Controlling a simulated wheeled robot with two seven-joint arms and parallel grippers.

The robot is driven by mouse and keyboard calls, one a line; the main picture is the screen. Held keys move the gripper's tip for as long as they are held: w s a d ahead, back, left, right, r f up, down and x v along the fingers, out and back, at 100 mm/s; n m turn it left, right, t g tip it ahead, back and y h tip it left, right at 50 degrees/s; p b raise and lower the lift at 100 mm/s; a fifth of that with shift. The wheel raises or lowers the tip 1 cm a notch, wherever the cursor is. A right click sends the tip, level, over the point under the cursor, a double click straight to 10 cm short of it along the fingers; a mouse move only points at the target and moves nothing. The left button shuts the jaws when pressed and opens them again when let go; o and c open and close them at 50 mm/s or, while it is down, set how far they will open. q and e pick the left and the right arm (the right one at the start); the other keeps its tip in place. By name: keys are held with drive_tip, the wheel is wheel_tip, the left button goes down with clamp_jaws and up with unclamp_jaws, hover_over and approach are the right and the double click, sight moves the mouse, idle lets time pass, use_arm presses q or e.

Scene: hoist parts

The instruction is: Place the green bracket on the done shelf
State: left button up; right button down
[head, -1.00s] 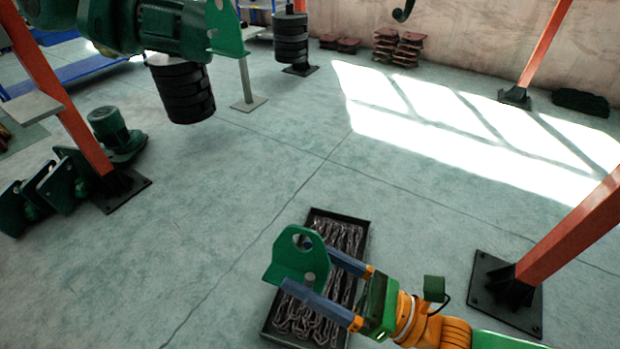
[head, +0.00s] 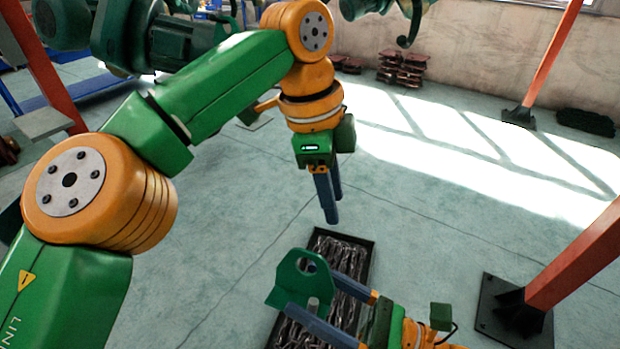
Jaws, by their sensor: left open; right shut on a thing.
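The green bracket (head: 288,283) is a plate with a round hole and a flange with a grey pin. My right gripper (head: 318,297) is shut on it, holding it above a black tray of chains at the bottom centre. My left gripper (head: 332,205) is open and empty, its blue fingers pointing down, above and slightly right of the bracket. I cannot make out which structure is the done shelf.
The black chain tray (head: 369,262) is on the floor below the bracket. An orange post (head: 580,255) stands at right. Green hoist machinery (head: 180,40) hangs at upper left. Brown parts (head: 402,68) are stacked by the back wall.

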sight(310, 253)
drive_tip(key=shift+s+r, duration=0.15)
drive_tip(key=shift+s, duration=0.05)
use_arm(q)
drive_tip(key=s+a+r+m+y, duration=0.2)
drive_tip(key=s+a+r, duration=0.1)
drive_tip(key=s+r, duration=0.5)
drive_tip(key=f, duration=0.7)
drive_tip(key=w+f, duration=0.1)
drive_tip(key=f, duration=0.3)
drive_tip(key=shift+a+f, duration=0.15)
drive_tip(key=shift+f, duration=0.15)
use_arm(e)
drive_tip(key=shift+w, duration=0.15)
use_arm(q)
drive_tip(key=c, duration=0.6)
clamp_jaws()
drive_tip(key=shift+r, duration=0.1)
use_arm(e)
drive_tip(key=shift+a, duration=0.1)
unclamp_jaws()
